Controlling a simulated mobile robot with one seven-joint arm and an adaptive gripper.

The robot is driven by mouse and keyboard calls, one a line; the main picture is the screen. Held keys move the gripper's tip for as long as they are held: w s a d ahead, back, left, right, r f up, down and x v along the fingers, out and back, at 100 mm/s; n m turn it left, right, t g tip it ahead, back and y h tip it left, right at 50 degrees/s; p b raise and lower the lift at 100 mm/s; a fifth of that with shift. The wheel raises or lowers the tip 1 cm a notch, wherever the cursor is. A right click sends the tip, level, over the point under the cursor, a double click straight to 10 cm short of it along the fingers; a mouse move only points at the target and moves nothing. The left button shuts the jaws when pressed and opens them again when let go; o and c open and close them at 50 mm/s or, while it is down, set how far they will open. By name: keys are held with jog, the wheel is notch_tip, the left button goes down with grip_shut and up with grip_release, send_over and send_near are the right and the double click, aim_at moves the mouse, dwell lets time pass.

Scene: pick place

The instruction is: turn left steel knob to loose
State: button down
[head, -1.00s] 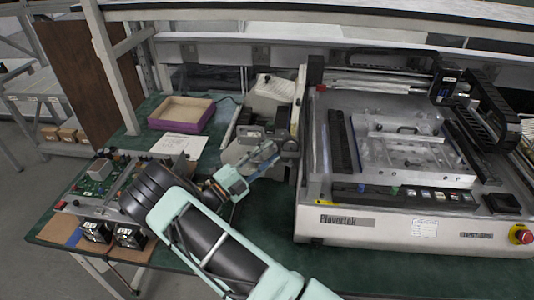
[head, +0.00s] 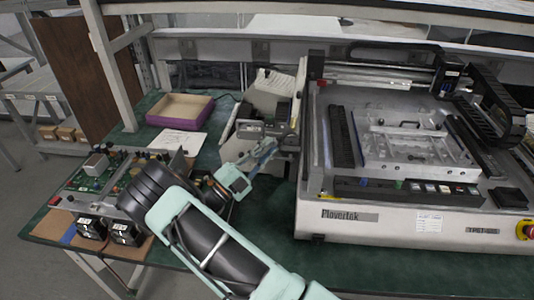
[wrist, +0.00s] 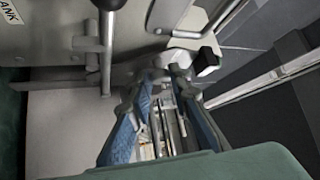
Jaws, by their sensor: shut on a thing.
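My gripper (head: 264,152) reaches the grey metal unit (head: 262,130) at the left side of the large machine. In the wrist view its blue-padded fingers (wrist: 167,80) point at the metal fittings of that unit, with the tips close together. They are shut on a small steel part, which I take to be the left steel knob; the fingertips hide most of it. A lever with a black tip (wrist: 207,62) sticks out just right of the fingertips. A vertical steel rod (wrist: 107,50) stands to their left, apart from them.
The large white machine (head: 400,217) fills the right of the green bench (head: 262,220). A purple-sided tray (head: 182,110) and a paper sheet (head: 178,142) lie behind left. A circuit board assembly (head: 95,175) sits at the bench's left end, close to my arm.

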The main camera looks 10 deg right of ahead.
jog(key=c, duration=1.8)
grip_release()
jog(key=shift+o, duration=0.2)
jog(key=shift+r+p, duration=0.15)
jog(key=shift+p, duration=0.3)
